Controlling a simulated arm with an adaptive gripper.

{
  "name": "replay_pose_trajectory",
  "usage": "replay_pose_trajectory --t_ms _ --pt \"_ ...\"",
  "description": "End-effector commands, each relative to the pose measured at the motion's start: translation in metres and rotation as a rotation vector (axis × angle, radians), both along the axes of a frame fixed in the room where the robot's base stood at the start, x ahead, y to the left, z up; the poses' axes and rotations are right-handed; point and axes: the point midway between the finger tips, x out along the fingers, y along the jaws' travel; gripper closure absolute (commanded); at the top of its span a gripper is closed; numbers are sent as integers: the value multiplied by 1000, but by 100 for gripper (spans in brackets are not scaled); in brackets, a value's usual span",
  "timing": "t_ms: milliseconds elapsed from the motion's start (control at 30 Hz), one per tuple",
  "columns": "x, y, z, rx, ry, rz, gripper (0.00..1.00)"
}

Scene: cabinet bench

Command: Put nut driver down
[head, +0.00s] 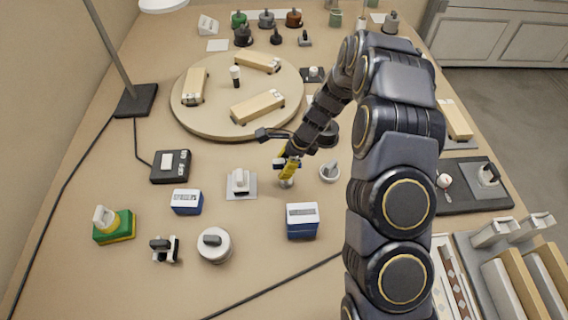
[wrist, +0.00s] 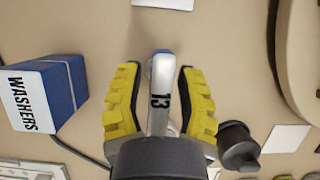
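The nut driver (wrist: 159,97) shows in the wrist view as a pale grey piece marked 13 with a blue end, lying lengthwise between the yellow fingers of my gripper (wrist: 160,75). The fingers flank it closely on both sides. A thin gap seems to show at the left, and I cannot tell whether the pads touch it. In the head view my gripper (head: 288,165) points down, low over the bench. A small silvery part (head: 286,183) shows just below the fingertips, at or near the bench top. The rest of the driver is hidden by the gripper.
A blue WASHERS box (wrist: 48,92) is left of the fingers in the wrist view. In the head view, a small grey cup (head: 330,172) stands close right, a white-based item (head: 241,185) left, and a round board (head: 210,121) behind. Bare bench (head: 270,265) lies in front.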

Motion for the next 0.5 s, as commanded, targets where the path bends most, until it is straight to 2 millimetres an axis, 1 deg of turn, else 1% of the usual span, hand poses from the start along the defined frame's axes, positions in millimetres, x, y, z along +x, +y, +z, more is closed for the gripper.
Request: replay_pose_trajectory --t_ms 267,367,500 --pt "0 0 2 0 0 0 66" --pt "1 -3 9 0 -3 0 66" --pt "0 -12 32 -1 -4 -2 66"
